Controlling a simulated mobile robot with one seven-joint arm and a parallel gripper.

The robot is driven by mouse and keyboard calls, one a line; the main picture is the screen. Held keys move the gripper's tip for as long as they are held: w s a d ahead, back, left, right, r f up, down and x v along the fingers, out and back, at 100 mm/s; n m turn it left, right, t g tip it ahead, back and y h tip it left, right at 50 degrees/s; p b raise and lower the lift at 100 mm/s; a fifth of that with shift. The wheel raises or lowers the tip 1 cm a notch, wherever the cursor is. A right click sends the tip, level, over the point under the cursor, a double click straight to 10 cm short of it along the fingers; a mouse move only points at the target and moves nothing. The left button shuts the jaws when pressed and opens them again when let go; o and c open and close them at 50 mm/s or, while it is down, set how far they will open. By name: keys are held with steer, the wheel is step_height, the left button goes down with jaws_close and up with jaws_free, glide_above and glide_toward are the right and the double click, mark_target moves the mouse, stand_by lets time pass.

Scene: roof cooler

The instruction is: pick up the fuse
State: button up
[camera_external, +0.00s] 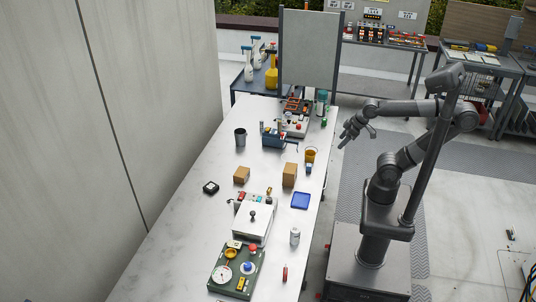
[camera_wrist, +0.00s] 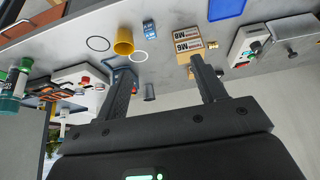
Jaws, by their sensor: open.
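No fuse can be picked out with certainty. A small blue block (camera_external: 308,168) lies by the yellow cup near the table's right edge; it also shows in the wrist view (camera_wrist: 149,27), with pale markings. A small thin red piece (camera_external: 285,273) lies at the near end of the table. Whether either is the fuse I cannot tell. My gripper (camera_external: 342,140) is open and empty, off the table's right edge and above it. In the wrist view its two fingers (camera_wrist: 163,66) stand apart with nothing held between them.
The long white table (camera_external: 185,215) carries a yellow cup (camera_external: 310,155), cardboard boxes (camera_external: 289,175), a blue tray (camera_external: 300,201), a blue vise (camera_external: 273,138), a grey cup (camera_external: 240,137) and a green scale (camera_external: 237,270). A grey panel (camera_external: 309,50) stands at the far end.

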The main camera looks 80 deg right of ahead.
steer(key=shift+c, duration=1.4)
steer(key=w+d+r, duration=0.2)
steer(key=w, duration=0.4)
steer(key=w+d+r, duration=0.2)
steer(key=w+r, duration=0.1)
steer(key=w, duration=0.4)
steer(key=m+g, duration=0.1)
steer(key=m, duration=0.1)
glide_above(262, 130)
steer(key=s, duration=0.4)
step_height(262, 130, down, 16)
steer(key=shift+h, duration=0.4)
steer(key=x, duration=1.1)
steer(key=shift+d, duration=0.2)
